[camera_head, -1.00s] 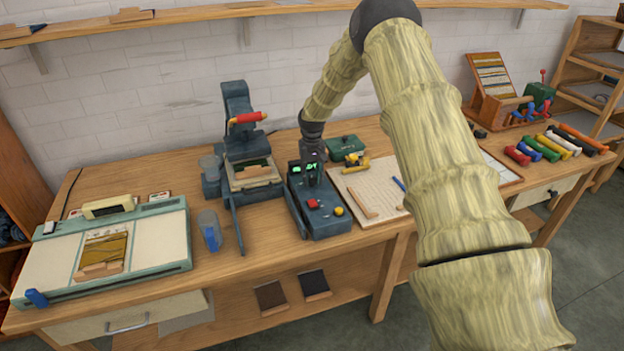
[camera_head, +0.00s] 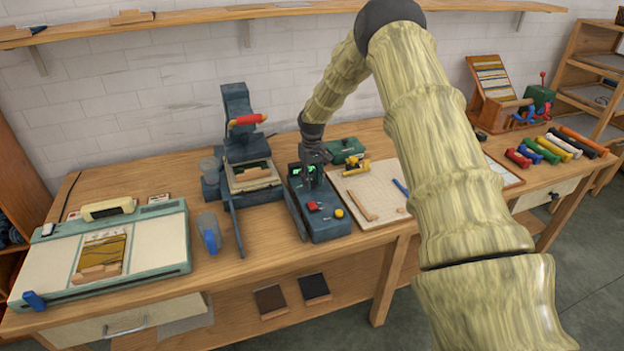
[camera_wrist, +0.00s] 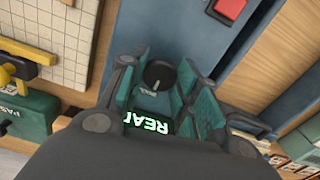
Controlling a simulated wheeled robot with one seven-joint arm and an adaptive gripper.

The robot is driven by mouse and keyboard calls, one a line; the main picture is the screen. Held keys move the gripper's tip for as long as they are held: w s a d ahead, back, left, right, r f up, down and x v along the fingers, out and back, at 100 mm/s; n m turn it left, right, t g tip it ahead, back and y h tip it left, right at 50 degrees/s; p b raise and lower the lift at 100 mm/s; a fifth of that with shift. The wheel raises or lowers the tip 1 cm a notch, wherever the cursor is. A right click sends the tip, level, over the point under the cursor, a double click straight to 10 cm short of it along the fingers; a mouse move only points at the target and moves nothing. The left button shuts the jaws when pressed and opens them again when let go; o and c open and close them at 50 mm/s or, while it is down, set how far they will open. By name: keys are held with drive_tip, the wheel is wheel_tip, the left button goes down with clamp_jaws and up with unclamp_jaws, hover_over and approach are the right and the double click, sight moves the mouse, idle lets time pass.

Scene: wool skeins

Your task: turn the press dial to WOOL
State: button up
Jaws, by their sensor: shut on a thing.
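The press control box (camera_head: 326,226) is dark blue-grey and stands on the bench to the right of the press (camera_head: 240,140). My gripper (camera_head: 309,180) points down over the rear part of the box. In the wrist view, the round black dial (camera_wrist: 160,75) sits between the fingers of my gripper (camera_wrist: 160,84), which are shut on it. Small lettering beside the dial is too small to read.
A red button (camera_head: 313,205) and a yellow knob (camera_head: 339,212) are on the front of the box. A gridded board (camera_head: 376,180) lies to the right, with a green box (camera_head: 345,148) behind it. A blue-handled item (camera_head: 210,238) stands to the left.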

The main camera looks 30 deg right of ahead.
sight(312, 180)
drive_tip(key=o, duration=1.1)
drive_tip(key=shift+c, duration=0.2)
drive_tip(key=shift+r, duration=0.15)
wheel_tip(312, 180, up, 12)
